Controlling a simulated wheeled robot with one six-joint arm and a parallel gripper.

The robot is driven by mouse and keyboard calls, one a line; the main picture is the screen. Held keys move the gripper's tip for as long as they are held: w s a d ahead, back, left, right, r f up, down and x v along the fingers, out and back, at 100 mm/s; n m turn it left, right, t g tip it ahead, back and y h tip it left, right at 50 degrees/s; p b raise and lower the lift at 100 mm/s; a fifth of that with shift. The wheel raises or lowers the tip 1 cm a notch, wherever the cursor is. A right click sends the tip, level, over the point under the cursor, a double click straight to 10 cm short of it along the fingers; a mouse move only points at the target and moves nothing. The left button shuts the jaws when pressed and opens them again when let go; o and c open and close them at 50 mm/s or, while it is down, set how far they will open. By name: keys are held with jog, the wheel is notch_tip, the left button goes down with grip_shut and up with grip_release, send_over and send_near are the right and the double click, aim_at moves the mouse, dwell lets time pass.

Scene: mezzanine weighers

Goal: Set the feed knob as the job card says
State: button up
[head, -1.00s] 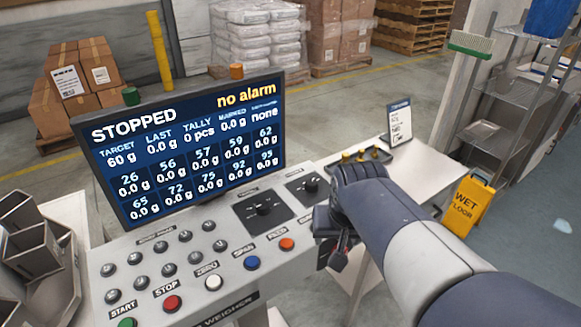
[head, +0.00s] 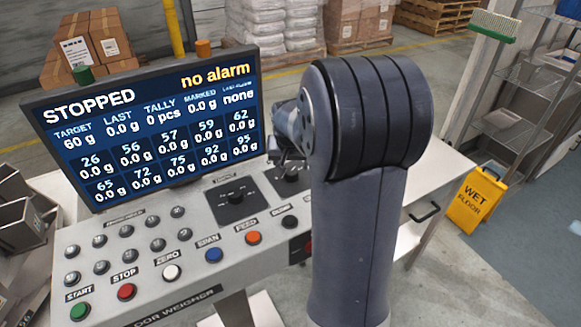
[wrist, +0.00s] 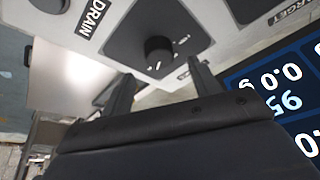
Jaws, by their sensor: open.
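A black round knob (wrist: 158,48) sits on a dark square dial plate in the wrist view, with small scale marks I cannot read. A plate labelled TARGET is beside it. My gripper (wrist: 162,84) is open, its two fingers pointing at the knob with the knob centred just beyond the gap; contact cannot be told. In the head view my gripper is mostly hidden behind my arm, over the right dial (head: 290,178). The left dial knob (head: 236,197) is in plain view. The job card is not visible now.
The screen (head: 150,125) reads STOPPED, no alarm, and stands close behind the dials. The panel front carries several buttons, including an orange one (head: 253,237) and a blue one (head: 214,255). A yellow wet-floor sign (head: 475,200) stands at right.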

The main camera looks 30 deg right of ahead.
aim_at(292, 171)
jog(key=shift+p+x, duration=0.3)
jog(key=shift+x, duration=2)
jog(key=shift+c, duration=0.5)
jog(key=c, duration=0.9)
